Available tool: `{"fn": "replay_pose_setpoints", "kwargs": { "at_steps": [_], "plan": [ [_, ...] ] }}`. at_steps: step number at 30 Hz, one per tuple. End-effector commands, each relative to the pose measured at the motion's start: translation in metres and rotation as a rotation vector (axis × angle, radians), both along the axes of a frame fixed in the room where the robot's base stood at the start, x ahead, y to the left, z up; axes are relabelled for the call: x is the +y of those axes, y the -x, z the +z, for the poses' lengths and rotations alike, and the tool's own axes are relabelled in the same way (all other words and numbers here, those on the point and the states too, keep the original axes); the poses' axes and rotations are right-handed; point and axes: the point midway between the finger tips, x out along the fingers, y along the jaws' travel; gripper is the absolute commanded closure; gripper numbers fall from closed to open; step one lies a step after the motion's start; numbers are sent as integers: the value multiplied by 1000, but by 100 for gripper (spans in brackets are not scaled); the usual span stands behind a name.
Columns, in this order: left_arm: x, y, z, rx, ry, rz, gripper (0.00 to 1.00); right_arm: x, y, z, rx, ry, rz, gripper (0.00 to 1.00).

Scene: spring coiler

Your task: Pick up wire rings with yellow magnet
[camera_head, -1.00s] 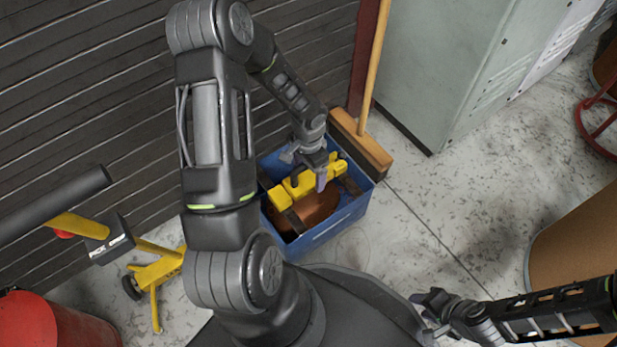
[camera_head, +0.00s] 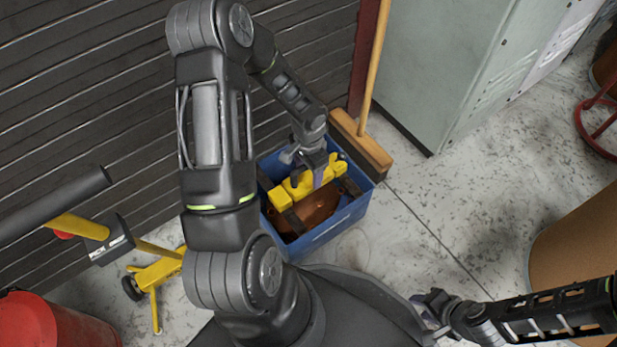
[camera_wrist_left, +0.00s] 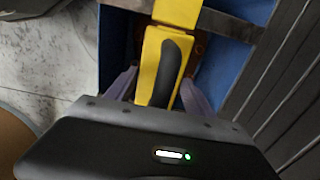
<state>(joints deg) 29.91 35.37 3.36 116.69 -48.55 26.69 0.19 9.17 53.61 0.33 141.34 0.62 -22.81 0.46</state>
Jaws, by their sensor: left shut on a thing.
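The yellow magnet (camera_head: 281,198) is in the blue crate in the head view, above a copper-brown round thing (camera_head: 318,210). In the left wrist view the yellow magnet (camera_wrist_left: 178,12) has a black handle (camera_wrist_left: 172,72) between my fingers. My left gripper (camera_head: 305,168) reaches down into the crate and is shut on the magnet; it also shows in the left wrist view (camera_wrist_left: 158,92). My right gripper (camera_head: 430,312) is low on the right, far from the crate; its jaw opening is unclear. I cannot make out wire rings for certain; a faint round outline (camera_head: 352,250) shows on the floor beside the crate.
A yellow stand (camera_head: 158,270) and a red bin (camera_head: 45,325) are at left. The floor right of the crate is clear.

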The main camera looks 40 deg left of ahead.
Motion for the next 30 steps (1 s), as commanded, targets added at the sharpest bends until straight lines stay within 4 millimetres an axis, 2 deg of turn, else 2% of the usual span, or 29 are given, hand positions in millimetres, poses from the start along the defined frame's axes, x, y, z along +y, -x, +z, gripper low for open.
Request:
{"fn": "replay_pose_setpoints", "kwargs": {
  "at_steps": [2, 11, 23, 26, 30],
  "plan": [
    [0, 0, 0, 0, 0, 0, 75, 0, 0, 0, 0, 0, 0, 64],
    [0, 0, 0, 0, 0, 0, 99, 0, 0, 0, 0, 0, 0, 64],
    [0, -1, 2, -2, 0, 0, 100, 0, 0, 1, 0, 0, 0, 64],
    [0, -1, 8, -3, -1, 0, 100, 0, 0, 4, 1, 0, 0, 64],
    [1, -1, 25, -4, -2, 1, 100, 0, 2, 14, 4, -1, 3, 64]
  ]
}}
